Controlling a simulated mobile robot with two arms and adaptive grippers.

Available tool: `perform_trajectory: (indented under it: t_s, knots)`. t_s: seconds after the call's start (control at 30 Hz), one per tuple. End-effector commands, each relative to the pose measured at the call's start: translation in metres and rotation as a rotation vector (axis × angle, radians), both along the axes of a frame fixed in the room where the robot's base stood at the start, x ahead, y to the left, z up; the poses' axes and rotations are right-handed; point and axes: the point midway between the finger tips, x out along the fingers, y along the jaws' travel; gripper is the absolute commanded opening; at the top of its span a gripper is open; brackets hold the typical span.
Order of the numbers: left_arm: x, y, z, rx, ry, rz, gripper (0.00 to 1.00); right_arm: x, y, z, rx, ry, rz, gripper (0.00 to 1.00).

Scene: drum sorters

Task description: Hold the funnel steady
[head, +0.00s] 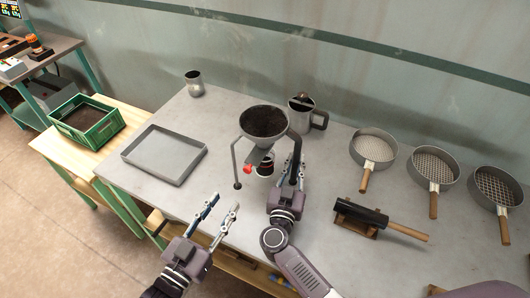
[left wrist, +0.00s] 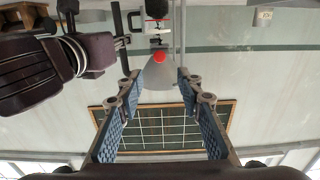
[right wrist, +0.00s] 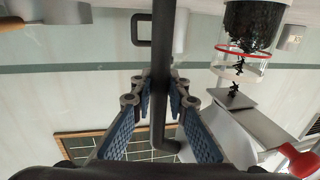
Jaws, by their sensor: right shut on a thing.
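The metal funnel (head: 265,121), full of dark grains, stands on a frame on the grey table. A jar (head: 265,168) with dark grains sits under its spout; in the right wrist view dark grains (right wrist: 238,68) show between the spout's plate (right wrist: 258,115) and the red-ringed jar (right wrist: 243,58). A red knob (head: 247,169) sits at the spout. My right gripper (head: 294,181) is shut on the black upright bar (right wrist: 163,75) beside the funnel. My left gripper (head: 220,207) is open and empty, in front of the funnel and to its left.
An empty tray (head: 165,155) lies left of the funnel. A metal cup (head: 194,83) and a jug (head: 302,113) stand behind. Several sieves (head: 373,147) and a dark wooden-handled tool (head: 362,212) lie to the right. A green crate (head: 87,123) stands on the left side table.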

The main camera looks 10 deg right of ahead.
Motion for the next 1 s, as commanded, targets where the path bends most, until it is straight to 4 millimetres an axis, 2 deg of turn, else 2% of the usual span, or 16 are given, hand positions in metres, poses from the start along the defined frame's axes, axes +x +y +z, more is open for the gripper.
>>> perform_trajectory:
  t_s: [0.27, 0.47, 0.57, 1.0]
  knots:
    - [0.000, 0.000, 0.000, 0.000, 0.000, 0.000, 0.33, 0.000, 0.000, -0.001, 0.002, 0.001, 0.000, 0.00]
    - [-0.001, 0.002, -0.001, 0.060, -0.044, 0.002, 0.11, 0.000, 0.000, -0.001, 0.002, 0.001, 0.000, 0.00]
    - [-0.004, 0.004, -0.003, 0.166, -0.123, 0.004, 0.00, 0.000, 0.000, -0.001, 0.002, 0.001, 0.000, 0.00]
    - [-0.022, 0.019, -0.012, 0.902, -0.661, 0.028, 0.00, 0.000, 0.000, -0.001, 0.002, 0.001, 0.000, 0.00]
